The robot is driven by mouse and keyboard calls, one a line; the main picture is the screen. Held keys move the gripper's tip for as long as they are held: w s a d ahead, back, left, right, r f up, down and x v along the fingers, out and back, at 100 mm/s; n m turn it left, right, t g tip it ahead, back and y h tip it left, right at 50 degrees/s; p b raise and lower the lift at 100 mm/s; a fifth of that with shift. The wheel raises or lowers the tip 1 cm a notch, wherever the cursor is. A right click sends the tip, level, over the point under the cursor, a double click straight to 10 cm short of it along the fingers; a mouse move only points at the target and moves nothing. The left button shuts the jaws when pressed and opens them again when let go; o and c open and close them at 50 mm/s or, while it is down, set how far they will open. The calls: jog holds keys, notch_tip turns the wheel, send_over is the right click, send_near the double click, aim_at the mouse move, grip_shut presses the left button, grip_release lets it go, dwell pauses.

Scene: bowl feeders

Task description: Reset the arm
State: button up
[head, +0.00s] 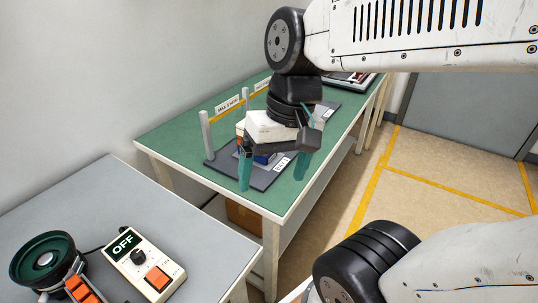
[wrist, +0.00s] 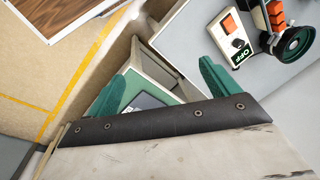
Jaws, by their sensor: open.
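My gripper (head: 275,172) is open, with its two green fingers pointing down in front of the green-topped table (head: 165,137) in the head view. Nothing shows between the fingers. It hangs over the near part of the table, partly hiding a dark grey board with posts and small labels. My white arm reaches in from the upper right of the head view.
A grey table (head: 80,205) at the left holds a bowl feeder (head: 45,258) and a control box (head: 145,265) reading OFF. A grey post (head: 206,135) stands on the green table near my gripper. Open floor with yellow lines (head: 450,185) lies to the right.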

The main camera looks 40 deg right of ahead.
jog(key=shift+s+d+r+n+t+h, duration=0.2)
jog(key=shift+s+d+r+n+h, duration=0.05)
jog(key=shift+s+d+n+h, duration=0.3)
jog(key=shift+s+d+r+n+t+h, duration=0.25)
jog(key=shift+s+d+n+h, duration=0.15)
jog(key=shift+n, duration=0.25)
jog(key=shift+a, duration=0.1)
